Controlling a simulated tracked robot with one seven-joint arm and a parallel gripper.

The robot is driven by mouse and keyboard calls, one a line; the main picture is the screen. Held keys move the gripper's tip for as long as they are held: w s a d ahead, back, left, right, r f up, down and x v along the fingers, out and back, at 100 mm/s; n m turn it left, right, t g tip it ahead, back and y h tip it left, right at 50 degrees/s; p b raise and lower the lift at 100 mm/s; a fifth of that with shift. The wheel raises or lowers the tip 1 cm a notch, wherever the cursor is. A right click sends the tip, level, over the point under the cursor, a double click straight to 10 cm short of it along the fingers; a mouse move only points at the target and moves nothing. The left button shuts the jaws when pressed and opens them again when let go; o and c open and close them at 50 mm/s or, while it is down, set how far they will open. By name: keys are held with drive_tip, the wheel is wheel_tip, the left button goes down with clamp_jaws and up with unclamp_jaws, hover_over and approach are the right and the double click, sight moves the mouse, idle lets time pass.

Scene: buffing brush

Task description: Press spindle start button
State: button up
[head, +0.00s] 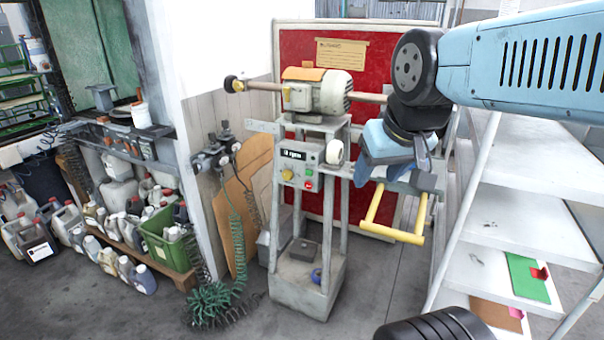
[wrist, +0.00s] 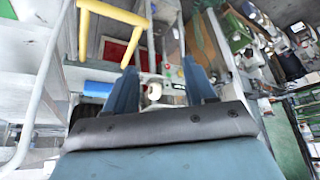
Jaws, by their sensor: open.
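The buffing machine (head: 315,130) stands in the middle of the head view, with a beige motor (head: 318,92) on a grey frame. Its control panel (head: 298,160) faces me and carries a green button (head: 308,173) above a red button (head: 308,185); a yellowish control sits to their left. Which one starts the spindle cannot be read. My gripper (head: 400,155) is right of the panel, apart from it. In the wrist view my gripper (wrist: 163,82) has two blue fingers spread with nothing held. Part of the machine shows small between them, with a white round piece (wrist: 153,91).
White shelves (head: 500,215) stand close on the right. A yellow bar (head: 393,234) shows just below my gripper; its mounting is unclear. A red board (head: 300,50) is behind the machine. Left are a green crate (head: 165,245), several jugs and a coiled green hose (head: 212,305).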

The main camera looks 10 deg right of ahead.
clamp_jaws()
idle(1.3)
